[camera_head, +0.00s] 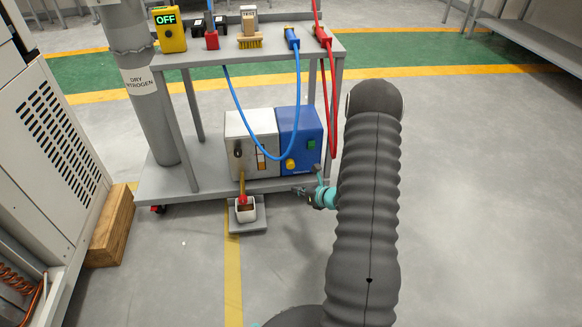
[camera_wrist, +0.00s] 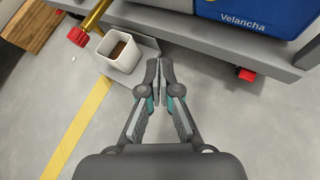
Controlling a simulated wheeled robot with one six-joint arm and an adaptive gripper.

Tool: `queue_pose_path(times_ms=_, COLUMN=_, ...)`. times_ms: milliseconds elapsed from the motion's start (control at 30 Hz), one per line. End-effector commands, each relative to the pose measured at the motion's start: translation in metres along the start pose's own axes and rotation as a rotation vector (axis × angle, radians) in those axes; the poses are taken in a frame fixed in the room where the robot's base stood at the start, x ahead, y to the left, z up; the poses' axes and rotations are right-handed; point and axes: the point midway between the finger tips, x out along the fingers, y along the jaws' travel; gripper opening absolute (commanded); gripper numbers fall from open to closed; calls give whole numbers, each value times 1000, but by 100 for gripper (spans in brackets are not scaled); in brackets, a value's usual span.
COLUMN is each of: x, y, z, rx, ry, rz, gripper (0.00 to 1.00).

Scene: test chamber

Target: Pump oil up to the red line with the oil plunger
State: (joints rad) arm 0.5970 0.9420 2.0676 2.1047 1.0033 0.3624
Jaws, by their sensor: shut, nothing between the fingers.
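The pump on the cart's lower shelf has a grey part (camera_head: 237,130) and a blue part (camera_head: 300,125). A small level window (camera_head: 261,158) is on the grey face; its red line and oil level are too small to read. A brass rod with a red end (camera_head: 243,198) slopes down from the pump, and the red end also shows in the wrist view (camera_wrist: 78,37). I take this to be the oil plunger. A white cup (camera_wrist: 110,62) with brown contents stands beside the red end. My gripper (camera_wrist: 160,66) is shut and empty, right of the cup and apart from it.
The cup stands on a grey plate (camera_head: 262,224) on the floor. Blue and red hoses (camera_head: 331,110) hang from the cart's top shelf (camera_head: 200,58). A wooden block (camera_head: 112,225) and a white cabinet (camera_head: 60,150) stand left. The floor at right is clear.

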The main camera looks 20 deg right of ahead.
Motion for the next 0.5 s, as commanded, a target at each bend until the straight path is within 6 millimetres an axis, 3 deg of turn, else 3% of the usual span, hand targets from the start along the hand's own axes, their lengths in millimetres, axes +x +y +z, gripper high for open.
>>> queue_pose_path(times_ms=267, x=3, y=-2, z=3, rx=-3, ry=0, rz=1, gripper=0)
queue_pose_path(times_ms=500, x=21, y=-14, z=17, rx=-4, ry=-1, rz=1, gripper=0)
